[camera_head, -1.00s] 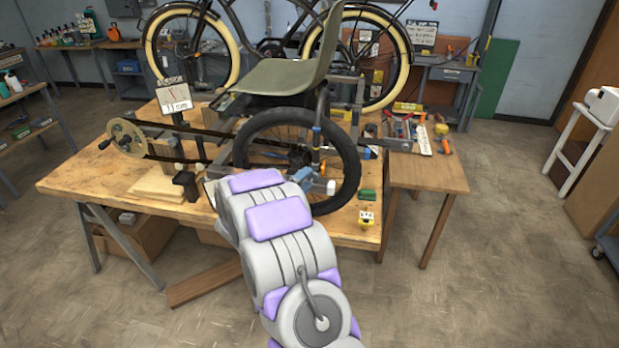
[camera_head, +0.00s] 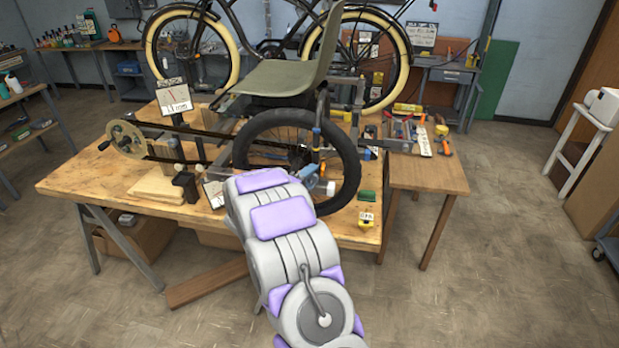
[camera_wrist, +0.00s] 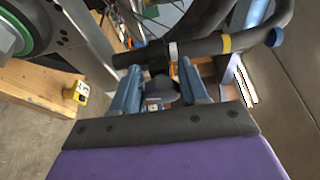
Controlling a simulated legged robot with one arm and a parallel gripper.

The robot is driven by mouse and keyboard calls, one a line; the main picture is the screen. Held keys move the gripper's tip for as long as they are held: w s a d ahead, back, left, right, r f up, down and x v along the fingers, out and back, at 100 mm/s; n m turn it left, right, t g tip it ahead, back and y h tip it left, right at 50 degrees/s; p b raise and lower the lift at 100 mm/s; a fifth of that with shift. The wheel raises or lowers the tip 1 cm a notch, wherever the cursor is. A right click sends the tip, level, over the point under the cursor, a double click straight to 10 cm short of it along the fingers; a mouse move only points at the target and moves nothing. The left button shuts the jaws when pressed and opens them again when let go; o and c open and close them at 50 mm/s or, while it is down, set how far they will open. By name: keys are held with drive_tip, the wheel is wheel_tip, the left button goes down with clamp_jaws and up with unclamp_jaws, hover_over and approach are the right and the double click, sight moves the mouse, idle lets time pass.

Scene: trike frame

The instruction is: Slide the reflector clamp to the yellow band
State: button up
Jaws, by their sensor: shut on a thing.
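In the wrist view a dark tube (camera_wrist: 200,47) runs across the top, with a yellow band (camera_wrist: 226,43) right of centre and a blue cap at its right end. The dark reflector clamp (camera_wrist: 157,58) sits around the tube left of the yellow band, with a visible gap between them. A pale narrow ring (camera_wrist: 173,50) lies beside the clamp. My gripper (camera_wrist: 158,82) has its two blue fingers on either side of the clamp's dark, rounded lower part and is shut on it.
The trike's wheel (camera_head: 345,178) and seat (camera_head: 288,78) stand close beyond my arm on the wooden bench (camera_head: 75,180). A yellow block (camera_head: 367,219) sits near the bench's front edge. A white sign (camera_head: 174,99) stands behind. Floor at right is open.

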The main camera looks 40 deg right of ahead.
sight(317, 154)
clamp_jaws()
drive_tip(key=shift+r, duration=0.15)
wheel_tip(317, 154, up, 6)
drive_tip(key=o, duration=0.7)
unclamp_jaws()
